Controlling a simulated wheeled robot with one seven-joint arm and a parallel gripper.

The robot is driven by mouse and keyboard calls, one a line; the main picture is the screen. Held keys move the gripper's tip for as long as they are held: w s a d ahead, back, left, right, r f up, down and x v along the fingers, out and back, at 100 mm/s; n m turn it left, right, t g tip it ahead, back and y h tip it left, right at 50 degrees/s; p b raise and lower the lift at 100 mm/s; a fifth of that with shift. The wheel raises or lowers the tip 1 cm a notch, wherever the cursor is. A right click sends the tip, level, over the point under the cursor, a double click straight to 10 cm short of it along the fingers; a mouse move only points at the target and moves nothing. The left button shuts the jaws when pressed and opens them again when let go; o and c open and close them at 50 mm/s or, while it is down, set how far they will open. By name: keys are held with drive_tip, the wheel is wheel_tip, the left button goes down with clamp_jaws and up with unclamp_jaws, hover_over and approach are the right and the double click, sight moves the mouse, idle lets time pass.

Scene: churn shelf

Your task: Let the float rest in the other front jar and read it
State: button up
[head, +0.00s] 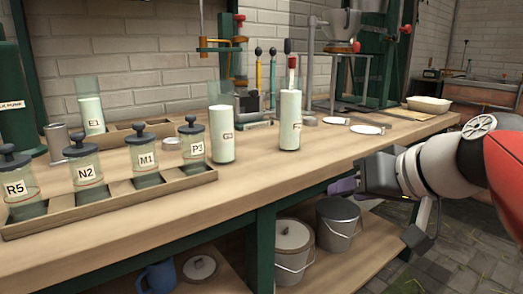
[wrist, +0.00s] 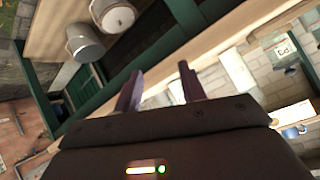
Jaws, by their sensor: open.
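Two tall clear jars of white liquid stand at the front of the bench in the head view. The right front jar (head: 290,122) has a label that looks like F. The float (head: 291,63), with a dark top and a red band, stands upright in the right front jar; its lower part is hidden. My gripper (head: 345,187) is open and empty, off the bench's front edge, right of and below the jars. Its two purple fingers are spread in the wrist view (wrist: 158,88).
A third tall jar, E1 (head: 93,115), stands at the back left. A wooden tray (head: 120,203) holds several lidded jars. White dishes (head: 367,129) lie right of the front jars. Metal pails (head: 337,222) stand on the shelf below.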

drive_tip(key=s+f+g+h+p, duration=0.2)
drive_tip(key=s+f, duration=0.3)
drive_tip(key=f, duration=0.3)
drive_tip(key=s+f+m+g+h+p, duration=0.1)
drive_tip(key=s+f+h+p, duration=0.1)
drive_tip(key=s+f, duration=0.4)
wheel_tip(320, 180, down, 2)
drive_tip(key=shift+s+d+f+g+h, duration=0.1)
drive_tip(key=shift+s+d+g+h, duration=0.1)
drive_tip(key=shift+g+h, duration=0.35)
